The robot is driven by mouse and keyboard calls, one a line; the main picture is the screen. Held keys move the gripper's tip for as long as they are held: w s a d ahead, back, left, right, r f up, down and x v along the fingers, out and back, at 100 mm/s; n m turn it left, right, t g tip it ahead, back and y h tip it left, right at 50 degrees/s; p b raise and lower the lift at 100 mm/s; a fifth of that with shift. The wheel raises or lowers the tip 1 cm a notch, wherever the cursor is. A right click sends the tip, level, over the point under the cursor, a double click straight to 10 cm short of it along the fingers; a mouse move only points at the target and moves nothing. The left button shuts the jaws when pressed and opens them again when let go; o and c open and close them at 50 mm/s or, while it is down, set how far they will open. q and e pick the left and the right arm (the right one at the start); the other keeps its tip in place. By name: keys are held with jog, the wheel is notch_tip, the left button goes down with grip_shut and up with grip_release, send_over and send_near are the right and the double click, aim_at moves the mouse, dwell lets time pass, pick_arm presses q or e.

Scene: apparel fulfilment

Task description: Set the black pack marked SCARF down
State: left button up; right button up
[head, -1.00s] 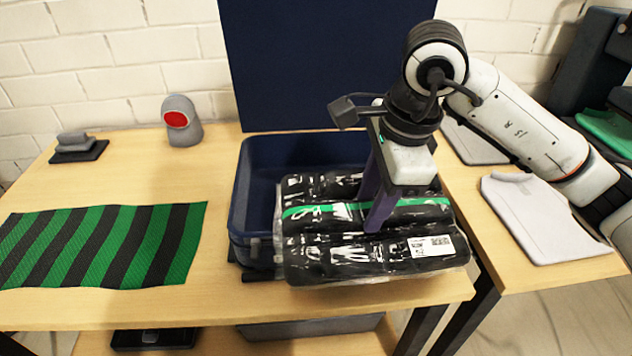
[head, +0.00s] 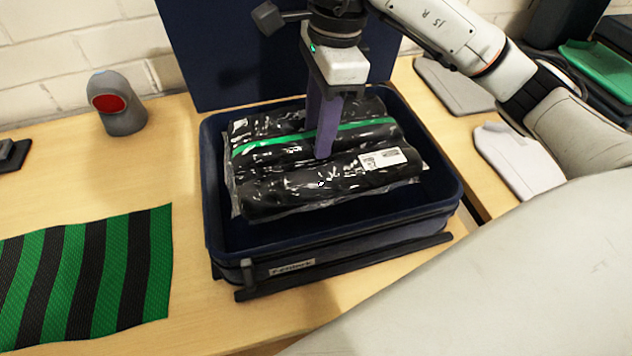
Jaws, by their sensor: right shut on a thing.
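The black pack (head: 285,178) is wrapped in clear film, with a green stripe across it and a white label; I cannot read the word SCARF on it. My right gripper (head: 322,150) comes down from above and is shut on the pack near its middle. My left gripper is not in view.
A striped green and black cloth (head: 85,270) lies on the wooden table at left. A grey device with a red face (head: 118,103) stands behind it. A dark blue panel (head: 215,50) rises behind the bin. Pale folded garments (head: 520,158) lie on the right table.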

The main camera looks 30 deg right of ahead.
notch_tip(320, 180, down, 9)
jog(key=shift+f, duration=0.2)
dwell(0.3)
jog(key=shift+f, duration=0.1)
jog(key=shift+f, duration=0.15)
jog(key=o, duration=1.1)
